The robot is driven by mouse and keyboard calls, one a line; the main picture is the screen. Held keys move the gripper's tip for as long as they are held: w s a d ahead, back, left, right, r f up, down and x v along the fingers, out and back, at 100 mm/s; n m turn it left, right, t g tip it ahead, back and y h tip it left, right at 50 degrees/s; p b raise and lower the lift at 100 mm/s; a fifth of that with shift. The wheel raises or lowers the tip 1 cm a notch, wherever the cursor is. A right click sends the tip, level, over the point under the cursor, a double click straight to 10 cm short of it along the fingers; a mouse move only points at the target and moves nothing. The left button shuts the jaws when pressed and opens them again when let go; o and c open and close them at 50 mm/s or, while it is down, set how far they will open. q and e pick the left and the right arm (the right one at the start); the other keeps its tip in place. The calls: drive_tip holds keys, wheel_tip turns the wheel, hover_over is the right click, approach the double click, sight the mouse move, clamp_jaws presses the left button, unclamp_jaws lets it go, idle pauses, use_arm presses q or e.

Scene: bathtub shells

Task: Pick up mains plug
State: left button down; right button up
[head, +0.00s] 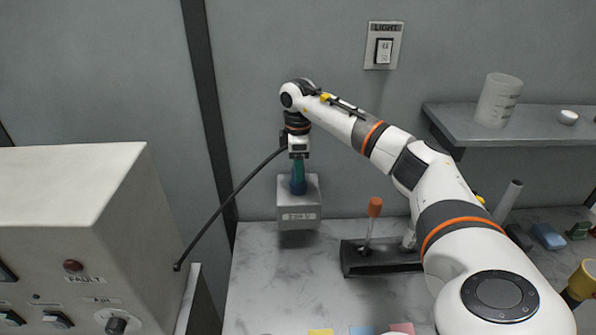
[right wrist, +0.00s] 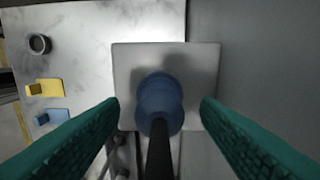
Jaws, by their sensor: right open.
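The mains plug is blue (head: 298,187) and sits at the top of a grey labelled socket box on the back wall. It also shows in the right wrist view (right wrist: 160,98), with a black cable leading from it towards the camera. My right gripper (head: 298,166) hangs pointing down just over the plug. In the right wrist view its green fingers are spread, one on each side of the plug, with gaps between; it holds nothing. The socket box (head: 297,211) stands above the worktop. My left gripper is not in view.
The black cable (head: 228,199) runs down left to the control console (head: 80,190). A black base with an orange-topped lever (head: 375,207) stands right of the box. A shelf (head: 460,122) holds a beaker (head: 497,99). The worktop (head: 280,285) below the box is largely clear.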

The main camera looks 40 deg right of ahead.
drive_tip(key=shift+f, duration=0.6)
drive_tip(key=c, duration=1.1)
drive_tip(key=shift+r, duration=0.15)
